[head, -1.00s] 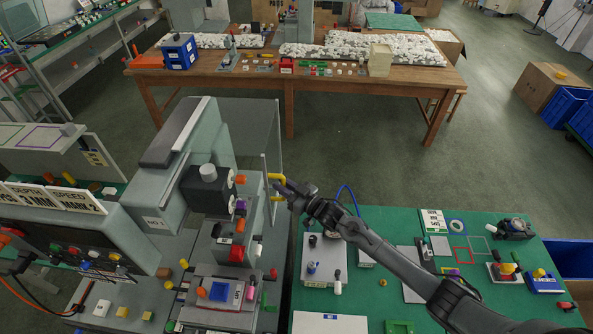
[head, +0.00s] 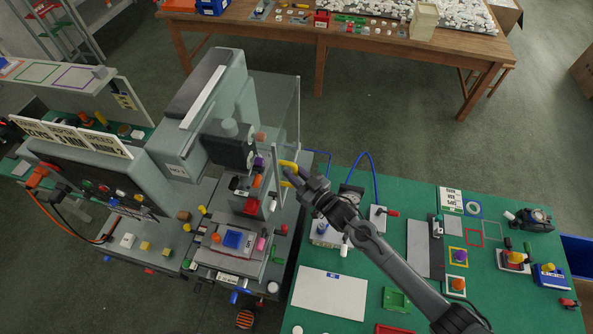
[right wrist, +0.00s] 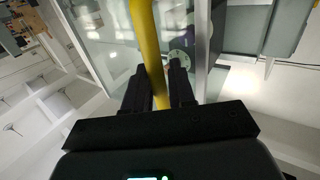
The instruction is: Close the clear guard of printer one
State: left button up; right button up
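Printer one is the grey machine at the left in the head view, labelled NO.1 (head: 178,170). Its clear guard (head: 286,112) is a transparent panel on the printer's right side, standing open from the front. A yellow handle (head: 288,175) is on the guard's edge. My right gripper (head: 290,179) is at this handle. In the right wrist view the yellow handle (right wrist: 147,40) runs between both fingers of my right gripper (right wrist: 158,85), which appear closed against it. My left gripper is not in view.
A blue pad on a pink-edged fixture (head: 233,239) sits at the printer's front, with several knobs around it. A green bench (head: 400,285) with small parts and a white sheet (head: 329,293) lies to the right. A wooden table (head: 345,40) stands behind, across open floor.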

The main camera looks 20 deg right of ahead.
jog(key=shift+o, duration=1.2)
jog(key=shift+s+a, duration=0.15)
jog(key=shift+s, duration=0.05)
jog(key=b+v, duration=0.2)
jog(key=v, duration=0.8)
jog(key=shift+s, duration=0.35)
